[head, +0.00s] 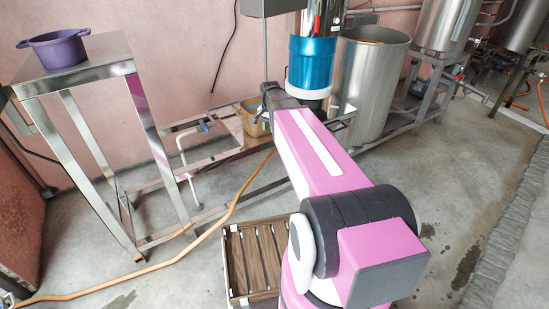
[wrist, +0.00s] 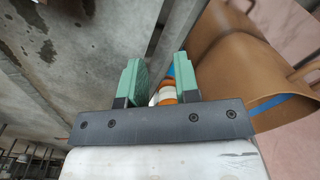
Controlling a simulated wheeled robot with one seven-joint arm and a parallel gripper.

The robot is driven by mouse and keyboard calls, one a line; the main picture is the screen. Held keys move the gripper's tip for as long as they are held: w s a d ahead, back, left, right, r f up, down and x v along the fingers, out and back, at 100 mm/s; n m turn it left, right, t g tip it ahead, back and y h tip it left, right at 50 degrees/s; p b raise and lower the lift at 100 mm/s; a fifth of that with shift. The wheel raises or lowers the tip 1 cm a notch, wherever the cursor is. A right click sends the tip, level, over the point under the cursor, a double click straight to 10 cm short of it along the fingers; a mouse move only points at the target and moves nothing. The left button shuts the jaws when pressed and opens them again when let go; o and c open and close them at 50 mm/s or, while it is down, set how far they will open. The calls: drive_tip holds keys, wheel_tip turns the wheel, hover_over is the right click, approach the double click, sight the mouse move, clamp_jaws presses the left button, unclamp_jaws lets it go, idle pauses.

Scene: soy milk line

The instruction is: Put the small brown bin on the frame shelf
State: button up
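The small brown bin (head: 254,127) shows in the head view behind the end of my arm, at the right part of the low metal frame shelf (head: 205,163). My arm hides part of it, and I cannot tell how it rests there. In the wrist view the brown bin (wrist: 222,40) fills the right side, with a looped handle and a blue patch. My gripper (wrist: 159,78) has two green fingers standing apart. The right finger is close beside the bin; I cannot tell whether they touch. An orange and white object (wrist: 166,93) shows in the gap, not visibly clamped.
A tall steel table (head: 85,60) with a purple pot (head: 55,48) stands at the left. A steel drum (head: 370,85) stands right of the bin. A brown slatted crate (head: 252,260) and an orange hose (head: 165,262) lie on the floor. Floor at right is clear.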

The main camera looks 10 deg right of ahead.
drive_tip(key=s+f+n, duration=0.3)
drive_tip(key=s+n, duration=0.1)
drive_tip(key=s, duration=0.4)
drive_tip(key=s+a+f+n, duration=0.1)
drive_tip(key=s+f+n, duration=0.3)
drive_tip(key=s, duration=0.5)
drive_tip(key=shift+s+a, duration=0.2)
drive_tip(key=shift+a, duration=0.1)
drive_tip(key=shift+f, duration=0.1)
